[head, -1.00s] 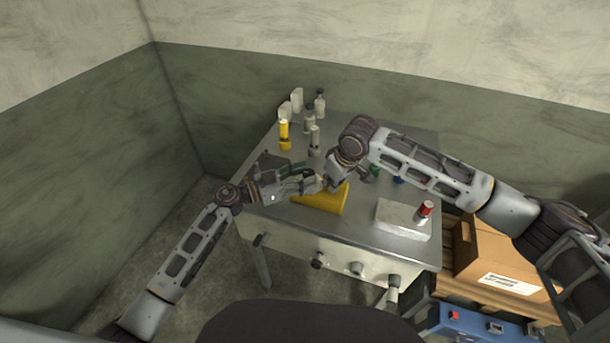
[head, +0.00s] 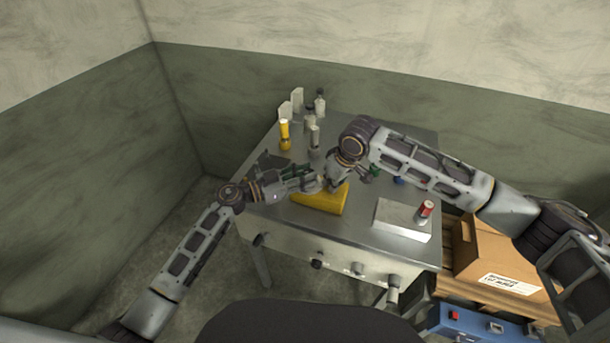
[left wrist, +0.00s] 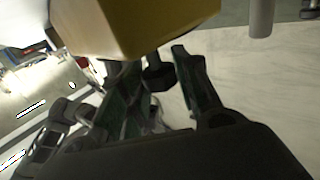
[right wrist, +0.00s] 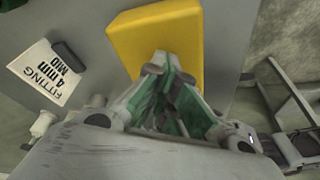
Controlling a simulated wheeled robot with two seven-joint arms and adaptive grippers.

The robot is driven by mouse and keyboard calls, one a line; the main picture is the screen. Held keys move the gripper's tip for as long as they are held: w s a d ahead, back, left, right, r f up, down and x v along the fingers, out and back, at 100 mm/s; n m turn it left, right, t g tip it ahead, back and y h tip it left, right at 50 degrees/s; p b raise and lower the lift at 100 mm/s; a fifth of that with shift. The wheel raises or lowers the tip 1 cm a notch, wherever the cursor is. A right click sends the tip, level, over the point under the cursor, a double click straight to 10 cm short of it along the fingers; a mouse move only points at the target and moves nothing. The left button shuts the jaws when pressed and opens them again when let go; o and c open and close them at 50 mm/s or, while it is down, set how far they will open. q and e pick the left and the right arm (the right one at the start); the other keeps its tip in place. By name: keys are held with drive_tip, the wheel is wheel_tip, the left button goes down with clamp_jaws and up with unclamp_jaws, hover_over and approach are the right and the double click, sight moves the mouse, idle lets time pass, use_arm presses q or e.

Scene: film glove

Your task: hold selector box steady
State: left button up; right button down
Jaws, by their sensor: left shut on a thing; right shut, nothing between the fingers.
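The selector box appears to be the yellow box (head: 322,200) near the middle of the metal table. It fills the top of the left wrist view (left wrist: 140,25) and lies beyond the fingers in the right wrist view (right wrist: 158,42). My left gripper (head: 314,181) is at its far left side and is shut on it; the fingers (left wrist: 150,75) are partly hidden by the box, so the exact contact is unclear. My right gripper (head: 331,186) is shut and empty. Its fingertips (right wrist: 162,68) overlap the lower edge of the box; touching or apart cannot be told.
A white block (head: 400,217) and a red-capped can (head: 425,210) are on the table's right side. A yellow bottle (head: 284,134) and several pale containers stand at the back left. A card reading "FITTING 4 mm MID" (right wrist: 48,75) lies beside the box. A cardboard box (head: 495,258) is at right.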

use_arm(q)
drive_tip(key=shift+s+d+f+n+t+y, duration=0.1)
drive_tip(key=shift+n+t+y, duration=0.5)
drive_tip(key=shift+t, duration=0.15)
drive_tip(key=shift+s+d+n+t+y, duration=0.1)
drive_tip(key=shift+n+t+y, duration=0.45)
drive_tip(key=shift+t, duration=0.2)
drive_tip(key=shift+d+r+n+t+y, duration=0.45)
drive_tip(key=shift+r+n+t, duration=0.1)
drive_tip(key=shift+r+t, duration=0.25)
drive_tip(key=shift+s+n+t, duration=0.1)
drive_tip(key=shift+n+t, duration=0.2)
drive_tip(key=shift+a+f+n+t+y, duration=0.1)
drive_tip(key=shift+f+n+t+y, duration=0.15)
drive_tip(key=shift+y, duration=0.3)
drive_tip(key=shift+a+f+n+t+y, duration=0.1)
drive_tip(key=shift+f+n+t+y, duration=0.1)
drive_tip(key=shift+n+y, duration=0.25)
drive_tip(key=shift+s+d+f+n+t+y, duration=0.15)
drive_tip(key=shift+n+t+y, duration=0.4)
drive_tip(key=shift+n+y, duration=0.55)
drive_tip(key=shift+d+f+n+t+y, duration=0.15)
drive_tip(key=shift+n+t+y, duration=0.4)
drive_tip(key=shift+y, duration=0.95)
drive_tip(key=shift+a+f+n+y, duration=0.2)
drive_tip(key=shift+f+n+y, duration=0.2)
drive_tip(key=shift+y, duration=0.2)
drive_tip(key=o, duration=1)
drive_tip(key=shift+r, duration=0.2)
